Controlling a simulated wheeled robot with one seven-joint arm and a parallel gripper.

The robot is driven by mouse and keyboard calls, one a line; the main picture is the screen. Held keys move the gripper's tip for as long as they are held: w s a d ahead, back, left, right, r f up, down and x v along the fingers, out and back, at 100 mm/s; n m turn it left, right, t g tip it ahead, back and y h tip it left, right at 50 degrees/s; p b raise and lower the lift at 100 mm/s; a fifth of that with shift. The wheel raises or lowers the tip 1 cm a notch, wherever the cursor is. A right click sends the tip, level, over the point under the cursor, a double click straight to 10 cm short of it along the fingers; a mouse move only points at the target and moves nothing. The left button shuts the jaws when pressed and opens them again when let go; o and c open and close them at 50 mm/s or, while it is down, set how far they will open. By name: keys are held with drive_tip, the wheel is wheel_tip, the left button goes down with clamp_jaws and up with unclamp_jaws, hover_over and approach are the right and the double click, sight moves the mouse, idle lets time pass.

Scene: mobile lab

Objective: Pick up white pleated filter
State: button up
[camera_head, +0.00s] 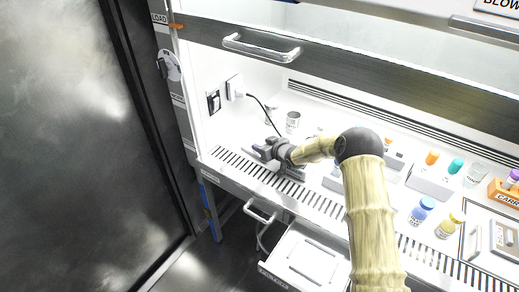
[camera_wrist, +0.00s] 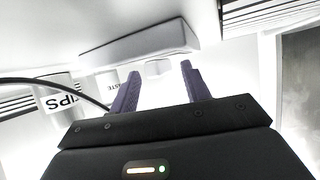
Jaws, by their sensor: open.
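My gripper (camera_head: 262,152) is low over the front left part of the white bench, near the slotted grille, in the head view. In the wrist view my gripper (camera_wrist: 160,69) has its two dark ribbed fingers apart, with nothing clearly held between them. A small pale blocky thing (camera_wrist: 157,68) shows just beyond and between the fingertips, against a long pale bar. It may be the white pleated filter, but no pleats can be made out. In the head view I cannot pick out the filter; my gripper and arm cover part of that area.
A pale cup (camera_head: 293,120) stands behind my gripper. A black cable (camera_head: 262,105) runs down from a wall socket box (camera_head: 235,87). A blue-capped bottle (camera_head: 422,211) and yellow-capped bottle (camera_head: 449,224) stand right of my arm. A TIPS container (camera_wrist: 60,103) shows at left.

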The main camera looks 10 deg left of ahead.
drive_tip(key=shift+s+d, duration=0.15)
drive_tip(key=shift+d, duration=0.1)
drive_tip(key=shift+c, duration=0.5)
clamp_jaws()
drive_tip(key=shift+r, duration=0.15)
wheel_tip(320, 180, up, 10)
idle(0.4)
